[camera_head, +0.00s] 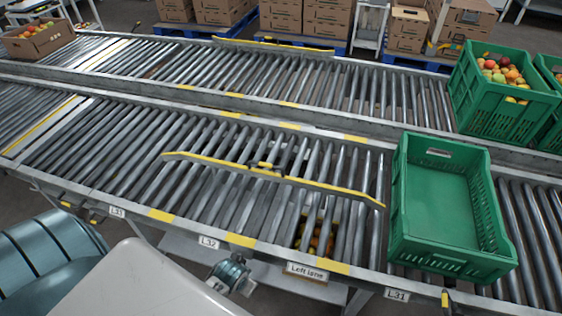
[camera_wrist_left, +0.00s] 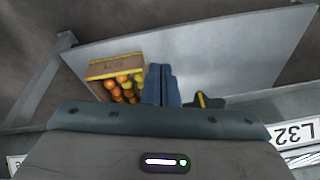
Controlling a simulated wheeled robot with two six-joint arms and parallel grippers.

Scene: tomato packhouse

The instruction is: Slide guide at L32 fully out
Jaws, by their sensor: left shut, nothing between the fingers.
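The L32 label (camera_head: 208,243) is on the front rail of the near lane; it also shows at the right edge in the left wrist view (camera_wrist_left: 293,134). A yellow-edged guide bar (camera_head: 215,164) lies slantwise over the near rollers behind L32, with a dark bracket (camera_head: 266,168) at its middle. My left gripper (camera_wrist_left: 161,72) is shut and empty, below the front rail. A black-and-yellow handle (camera_wrist_left: 206,101) is just right of its fingers, apparently apart from them. In the head view my wrist is beside L32, and the fingertips and this handle are hidden. My right gripper is not in view.
An empty green crate (camera_head: 440,252) stands on the near lane, right of the guide. A box of tomatoes (camera_wrist_left: 116,68) sits under the lane. L33 (camera_head: 117,212) and L31 (camera_head: 397,295) mark neighbouring spots. A filled green crate (camera_head: 495,110) stands at the far right.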

